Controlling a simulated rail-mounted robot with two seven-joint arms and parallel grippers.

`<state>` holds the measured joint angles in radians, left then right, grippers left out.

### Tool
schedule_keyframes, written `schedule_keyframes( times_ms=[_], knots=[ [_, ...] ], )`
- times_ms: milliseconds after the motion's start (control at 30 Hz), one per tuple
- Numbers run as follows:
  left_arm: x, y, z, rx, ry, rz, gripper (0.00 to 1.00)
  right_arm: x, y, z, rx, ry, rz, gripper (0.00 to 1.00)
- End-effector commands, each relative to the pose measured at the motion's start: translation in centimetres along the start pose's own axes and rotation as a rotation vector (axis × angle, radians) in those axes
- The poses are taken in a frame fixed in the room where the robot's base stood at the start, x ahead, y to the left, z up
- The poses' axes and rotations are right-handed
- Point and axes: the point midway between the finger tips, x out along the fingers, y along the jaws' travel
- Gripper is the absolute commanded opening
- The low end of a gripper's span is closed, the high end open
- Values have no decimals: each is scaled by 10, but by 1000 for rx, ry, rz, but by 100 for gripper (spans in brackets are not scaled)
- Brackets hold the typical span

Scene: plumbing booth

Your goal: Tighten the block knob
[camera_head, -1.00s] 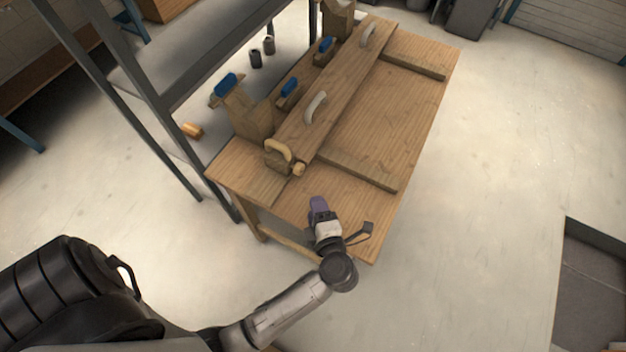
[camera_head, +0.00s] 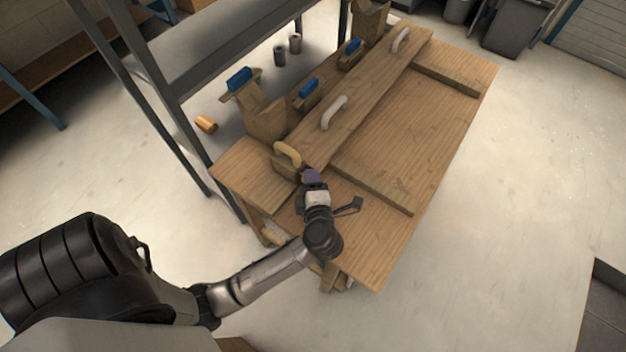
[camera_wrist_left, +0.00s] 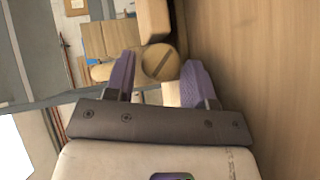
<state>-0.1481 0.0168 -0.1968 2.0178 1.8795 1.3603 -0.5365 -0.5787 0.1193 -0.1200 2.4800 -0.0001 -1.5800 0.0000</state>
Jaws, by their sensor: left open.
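In the head view the knob is hidden by my left gripper (camera_head: 311,177). My left gripper (camera_wrist_left: 160,70) is open, one finger on each side of the knob; I cannot tell whether the fingers touch it. My right gripper is not in view.
The wooden workbench (camera_head: 440,150) carries a long board with grey handles (camera_head: 333,112) and blue-topped wooden pieces (camera_head: 308,90). A grey metal shelf (camera_head: 215,65) stands along its left side. An orange cylinder (camera_head: 206,124) lies on the lower shelf.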

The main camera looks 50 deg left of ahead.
Motion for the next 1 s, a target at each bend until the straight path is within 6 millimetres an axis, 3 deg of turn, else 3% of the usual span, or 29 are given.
schedule_keyframes(
  times_ms=[433,767,867,1000],
  knots=[
    [4,0,-2,0,0,1,49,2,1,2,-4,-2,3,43],
    [4,0,-2,0,0,0,17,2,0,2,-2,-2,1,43],
    [4,1,-2,2,0,-2,16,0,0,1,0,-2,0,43],
    [2,6,-2,27,2,-27,16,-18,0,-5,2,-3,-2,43]
  ],
)
